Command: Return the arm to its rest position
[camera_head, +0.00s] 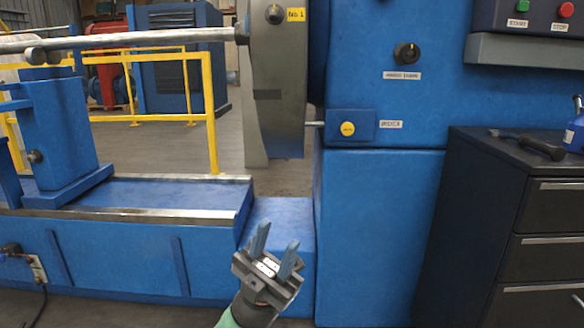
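My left gripper (274,240) shows at the bottom middle, in front of the low blue step of the machine. Its two blue-grey fingers point up and stand apart, with nothing between them. It touches nothing that I can see. My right gripper is out of the picture. The blue machine (380,220) fills the middle and right, with a black knob (406,53) and a small blue block with a yellow button (348,128). A grey plate (275,100) with a yellow tag hangs at its left side, at the end of a long metal shaft (130,39).
A blue stand (62,130) carries the shaft on rollers at the left, on a blue bed (150,195). A dark drawer cabinet (480,190) with a hammer (528,143) and a blue bottle (575,130) stands at the right. A yellow railing (212,115) is behind.

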